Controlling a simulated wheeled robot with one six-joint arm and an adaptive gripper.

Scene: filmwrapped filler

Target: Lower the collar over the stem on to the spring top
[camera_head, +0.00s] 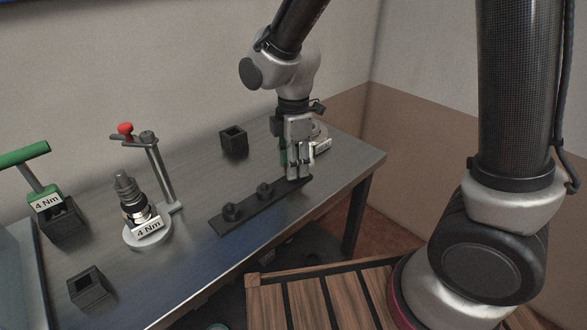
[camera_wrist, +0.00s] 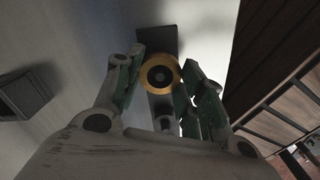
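A gold ring with a dark centre, which looks like the collar (camera_wrist: 147,80), is between my gripper's fingertips (camera_wrist: 161,68) in the wrist view. The fingers stand apart at its two sides; whether they press on it is not clear. In the head view my gripper (camera_head: 299,176) points down at the right end of a dark strip (camera_head: 244,216), and the collar is hidden there. The stem assembly (camera_head: 127,188), dark and stepped at the top with a bright band below, stands tilted in the picture on a round pale base (camera_head: 146,240), well left of my gripper. The spring is hard to make out.
A post with a red-knobbed lever (camera_head: 125,128) rises beside the stem. A green-handled tool (camera_head: 24,153) stands in a dark block at left. Open dark boxes stand at front left (camera_head: 89,287) and back (camera_head: 233,141). A labelled round item (camera_head: 321,146) is behind my gripper.

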